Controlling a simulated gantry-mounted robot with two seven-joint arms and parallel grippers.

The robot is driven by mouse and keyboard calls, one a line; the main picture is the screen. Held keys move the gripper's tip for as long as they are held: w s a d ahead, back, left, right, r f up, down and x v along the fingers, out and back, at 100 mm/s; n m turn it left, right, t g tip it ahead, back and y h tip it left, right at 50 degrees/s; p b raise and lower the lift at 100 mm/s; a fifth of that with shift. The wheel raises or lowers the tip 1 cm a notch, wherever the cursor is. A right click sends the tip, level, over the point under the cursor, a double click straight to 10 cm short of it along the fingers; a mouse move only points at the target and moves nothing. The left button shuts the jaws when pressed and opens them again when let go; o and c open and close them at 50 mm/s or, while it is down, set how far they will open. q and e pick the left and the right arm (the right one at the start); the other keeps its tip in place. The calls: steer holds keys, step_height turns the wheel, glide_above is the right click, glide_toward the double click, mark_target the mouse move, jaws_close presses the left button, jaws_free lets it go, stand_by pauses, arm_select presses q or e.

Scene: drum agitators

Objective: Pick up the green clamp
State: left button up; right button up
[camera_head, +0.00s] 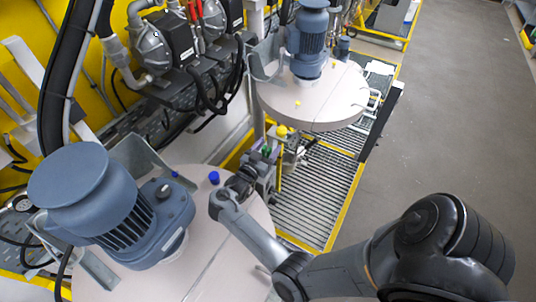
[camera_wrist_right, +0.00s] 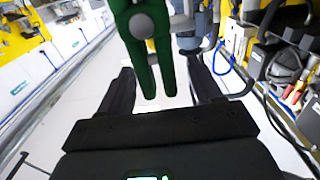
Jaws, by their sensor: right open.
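The green clamp (camera_wrist_right: 140,30) shows in the right wrist view at the top centre, with two green prongs pointing down the picture. My right gripper (camera_wrist_right: 163,82) is open, its two black fingers on either side of the prongs. I cannot tell if the fingers touch the clamp. In the head view my right gripper (camera_head: 246,178) is over the rim of the near drum, next to a grey bracket (camera_head: 262,172). A small green patch (camera_head: 266,150) there seems to be the clamp, mostly hidden. My left gripper is not in view.
The near drum lid (camera_head: 240,280) carries a blue motor (camera_head: 125,215) and a blue cap (camera_head: 214,178). A second drum (camera_head: 320,108) with a motor stands behind. Pumps and hoses line the left wall. A grating (camera_head: 315,190) and open floor (camera_head: 440,110) lie to the right.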

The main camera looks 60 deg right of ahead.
steer(key=shift+d, duration=0.7)
steer(key=shift+a, duration=0.15)
steer(key=shift+c, duration=0.5)
steer(key=c, duration=0.9)
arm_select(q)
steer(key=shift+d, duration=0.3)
arm_select(e)
steer(key=shift+c, duration=0.2)
steer(key=shift+r, duration=0.2)
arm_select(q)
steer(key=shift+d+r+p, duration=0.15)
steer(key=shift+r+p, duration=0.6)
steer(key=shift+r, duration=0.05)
arm_select(e)
steer(key=s+d+r, duration=0.4)
steer(key=s+r, duration=0.7)
steer(key=r, duration=0.4)
steer(key=shift+r, duration=0.35)
